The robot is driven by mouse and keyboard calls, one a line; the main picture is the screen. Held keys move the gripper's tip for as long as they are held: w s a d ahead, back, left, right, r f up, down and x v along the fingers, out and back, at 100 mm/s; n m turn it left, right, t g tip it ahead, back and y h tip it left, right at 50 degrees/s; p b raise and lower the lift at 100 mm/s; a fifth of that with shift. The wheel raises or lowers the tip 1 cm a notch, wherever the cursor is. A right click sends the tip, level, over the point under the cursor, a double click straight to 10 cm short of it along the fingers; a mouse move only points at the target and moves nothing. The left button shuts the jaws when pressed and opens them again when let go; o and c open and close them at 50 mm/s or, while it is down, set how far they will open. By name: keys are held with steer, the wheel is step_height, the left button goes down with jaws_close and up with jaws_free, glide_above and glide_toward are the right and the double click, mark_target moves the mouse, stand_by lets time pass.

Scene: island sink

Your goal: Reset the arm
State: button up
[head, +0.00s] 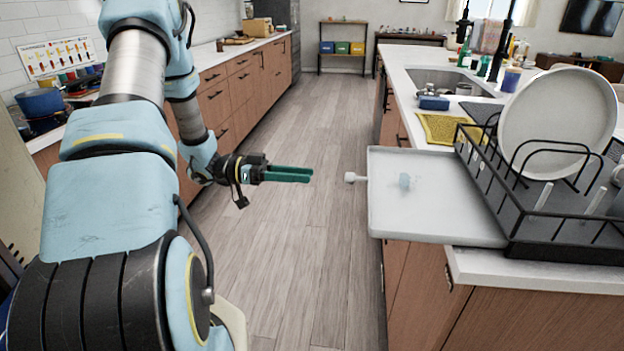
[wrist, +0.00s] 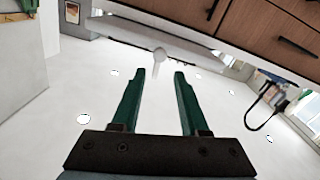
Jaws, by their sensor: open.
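My arm reaches forward over the aisle from the left of the head view. My gripper (head: 311,175) points right, in the air between the left cabinets and the island. In the wrist view the two green fingers of my gripper (wrist: 159,72) stand apart with nothing between them. A pale round-ended knob (wrist: 160,53) shows just past the fingertips. In the head view a white knob (head: 354,177) sticks out from the left edge of the drain tray (head: 440,222), a short gap from my fingertips.
A black dish rack (head: 530,222) holds a large white plate (head: 556,120). A yellow cloth (head: 440,128) lies by the sink (head: 450,82). The wooden floor (head: 300,100) of the aisle is clear.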

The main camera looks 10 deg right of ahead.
steer(key=w+a+r+n+t+y, duration=0.15)
steer(key=w+n+t+y, duration=0.45)
steer(key=w+t, duration=0.65)
steer(key=w+a+n+t+y, duration=0.1)
steer(key=a+n+t+y, duration=0.1)
steer(key=a+n+y, duration=0.4)
steer(key=s+a+r+n+g+y, duration=0.1)
steer(key=s+a+n+g+y, duration=0.25)
steer(key=s+a, duration=0.65)
steer(key=s+n+g+y, duration=0.1)
steer(key=s+n+g, duration=0.2)
steer(key=s, duration=0.9)
steer(key=shift+r, duration=0.2)
steer(key=shift+w, duration=0.1)
